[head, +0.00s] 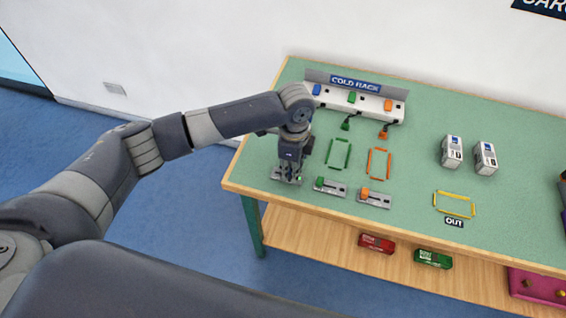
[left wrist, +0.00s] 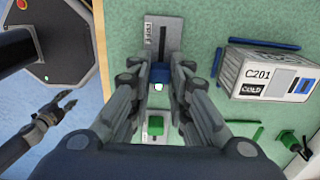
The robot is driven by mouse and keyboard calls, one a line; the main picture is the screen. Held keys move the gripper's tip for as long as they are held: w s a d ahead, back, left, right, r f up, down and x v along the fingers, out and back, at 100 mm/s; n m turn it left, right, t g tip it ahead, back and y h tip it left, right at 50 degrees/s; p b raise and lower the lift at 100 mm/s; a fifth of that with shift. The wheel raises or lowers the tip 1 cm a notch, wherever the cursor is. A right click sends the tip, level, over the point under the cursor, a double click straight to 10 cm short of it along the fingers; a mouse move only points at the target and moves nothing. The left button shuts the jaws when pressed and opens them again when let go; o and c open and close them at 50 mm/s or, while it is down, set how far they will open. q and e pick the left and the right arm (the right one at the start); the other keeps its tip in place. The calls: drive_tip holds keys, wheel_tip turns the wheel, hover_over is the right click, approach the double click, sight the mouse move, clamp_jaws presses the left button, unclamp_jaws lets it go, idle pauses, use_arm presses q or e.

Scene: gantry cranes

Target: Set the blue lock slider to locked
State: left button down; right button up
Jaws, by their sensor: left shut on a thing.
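The blue lock slider's knob (left wrist: 159,73) sits between the fingers of my left gripper (left wrist: 160,86), which is shut on it. In the head view my left gripper (head: 290,172) points down over the plate (head: 281,178) near the table's left edge, and the blue knob is hidden there. My right gripper (left wrist: 66,98) shows at the left of the left wrist view, off the table, its fingers apart and empty.
A white container marked C201 (left wrist: 262,76) stands close beside the blue slider. The green slider (head: 329,187) and orange slider (head: 375,198) lie to the right. The cold rack (head: 340,99) stands behind. Two white containers (head: 452,150) stand farther right.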

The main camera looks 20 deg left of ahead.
use_arm(q)
drive_tip(key=c, duration=1.5)
unclamp_jaws()
drive_tip(key=shift+d, duration=0.3)
drive_tip(key=shift+a+r, duration=0.1)
drive_tip(key=shift+r, duration=0.2)
wheel_tip(320, 180, up, 12)
drive_tip(key=shift+f, duration=0.25)
